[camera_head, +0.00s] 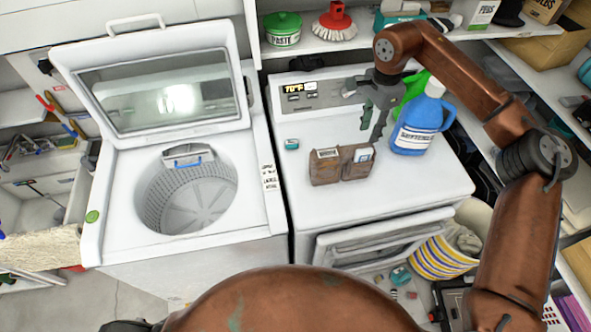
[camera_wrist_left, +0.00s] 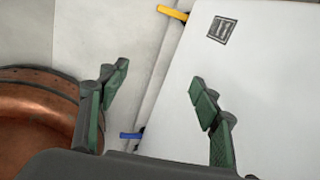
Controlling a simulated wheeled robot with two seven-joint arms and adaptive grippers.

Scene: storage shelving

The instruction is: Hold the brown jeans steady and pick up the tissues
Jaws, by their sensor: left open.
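The brown jeans (camera_head: 326,172) appear as a small folded brown piece with pockets on top of the white dryer. Two small pale packs, seemingly the tissues (camera_head: 363,155), stick up from the pockets, one left (camera_head: 327,154) and one right. My right gripper (camera_head: 371,134) hangs fingers-down just behind and above the right pocket, apart from the jeans. Its fingers are seen nearly edge-on, so their opening is unclear. My left gripper (camera_wrist_left: 160,90) is open and empty in the left wrist view, facing white panels. It is not visible in the head view, and no jeans show in its view.
A blue jug (camera_head: 416,125) and a green bottle stand close to the right of my right gripper. A small teal item (camera_head: 291,144) lies left of the jeans. The open washer (camera_head: 190,190) is at left. The dryer's front top is clear.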

